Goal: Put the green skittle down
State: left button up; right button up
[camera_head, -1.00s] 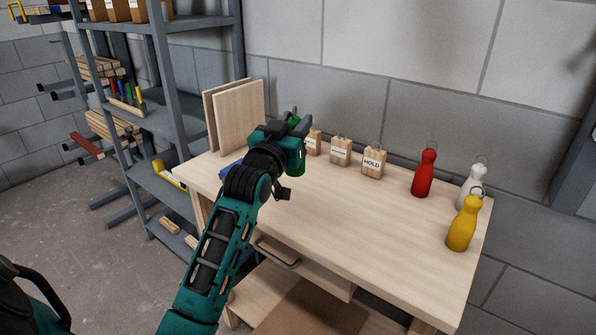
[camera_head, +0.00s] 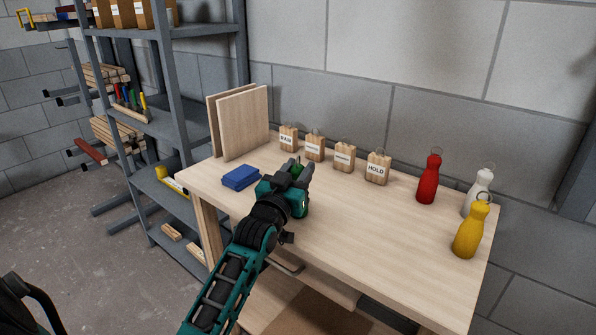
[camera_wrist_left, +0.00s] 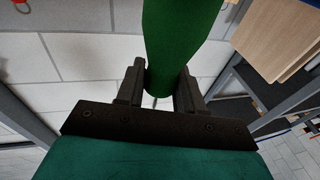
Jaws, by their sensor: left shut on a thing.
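The green skittle (camera_wrist_left: 182,35) fills the top middle of the left wrist view, between the two dark fingers. My left gripper (camera_head: 300,172) is shut on the skittle, over the left half of the workbench (camera_head: 370,235). I cannot tell from these views whether the skittle's base touches the bench. My right gripper is not in view.
A red skittle (camera_head: 429,178), a white skittle (camera_head: 478,190) and a yellow skittle (camera_head: 470,232) stand at the bench's right end.

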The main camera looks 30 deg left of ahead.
pick_arm(q)
jog(key=shift+f, duration=0.15)
jog(key=o, duration=1.1)
jog(key=shift+r, duration=0.25)
jog(key=shift+s+d+f, duration=0.1)
jog(key=shift+s+f, duration=0.1)
jog(key=shift+s, duration=0.15)
jog(key=v, duration=1.1)
jog(key=s+d+f+m+g+h, duration=0.1)
jog(key=s+d+f+g, duration=0.2)
jog(key=f, duration=0.5)
jog(key=s+d+f+m+g+h, duration=0.2)
jog(key=s+d+f, duration=0.4)
jog(key=d+f, duration=0.1)
jog(key=s+d+f+m+g+h, duration=0.1)
jog(key=s+d+f, duration=0.4)
jog(key=f, duration=0.5)
jog(key=shift+s+d+m+g+h, duration=0.1)
jog(key=shift+m+g+h, duration=0.45)
jog(key=shift+g, duration=0.75)
